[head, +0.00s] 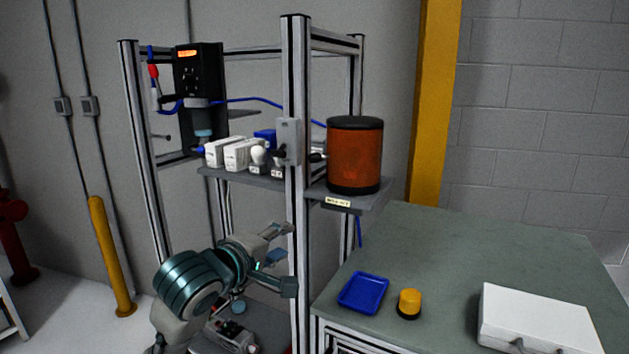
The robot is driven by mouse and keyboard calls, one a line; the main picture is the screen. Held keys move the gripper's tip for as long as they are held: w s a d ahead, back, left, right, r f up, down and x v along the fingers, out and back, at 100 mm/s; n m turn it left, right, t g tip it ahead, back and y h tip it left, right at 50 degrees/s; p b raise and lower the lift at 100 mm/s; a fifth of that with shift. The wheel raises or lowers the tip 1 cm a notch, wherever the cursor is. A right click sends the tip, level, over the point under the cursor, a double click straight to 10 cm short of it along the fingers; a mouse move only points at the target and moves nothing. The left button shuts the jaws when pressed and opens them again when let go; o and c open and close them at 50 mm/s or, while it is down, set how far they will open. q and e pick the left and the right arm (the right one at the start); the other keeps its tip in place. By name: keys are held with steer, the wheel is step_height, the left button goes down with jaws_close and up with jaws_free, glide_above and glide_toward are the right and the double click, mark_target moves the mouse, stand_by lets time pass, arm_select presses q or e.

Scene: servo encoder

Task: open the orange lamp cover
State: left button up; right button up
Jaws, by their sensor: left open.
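The orange lamp cover (354,158) is a translucent orange cylinder with a black cap and black base. It stands upright on a small grey shelf (372,198) on the right side of the metal frame, and looks closed. My right gripper is not in view.
A frame post (295,215) stands between my left gripper and the lamp. A green-topped table (450,240) at right holds a blue tray (363,293), a yellow-capped black item (409,303) and a white case (535,322). White modules (243,154) sit left of the post.

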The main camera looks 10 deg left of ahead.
mark_target(311, 160)
arm_select(q)
steer(key=s+r+n+t, duration=0.25)
steer(key=s+r, duration=0.55)
steer(key=r, duration=0.7)
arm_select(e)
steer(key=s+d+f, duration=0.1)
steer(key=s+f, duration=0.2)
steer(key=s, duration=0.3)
arm_select(q)
steer(key=shift+g+h, duration=0.25)
steer(key=shift+h, duration=0.15)
steer(key=p+x, duration=0.2)
steer(key=x, duration=0.6)
steer(key=p+x, duration=0.2)
steer(key=x, duration=0.7)
steer(key=shift+w+a+f+p, duration=0.1)
steer(key=shift+a+f+p, duration=0.1)
steer(key=shift+p, duration=0.2)
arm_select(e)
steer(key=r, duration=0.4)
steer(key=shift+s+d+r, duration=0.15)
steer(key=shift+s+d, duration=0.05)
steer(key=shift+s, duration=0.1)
arm_select(q)
jaws_close()
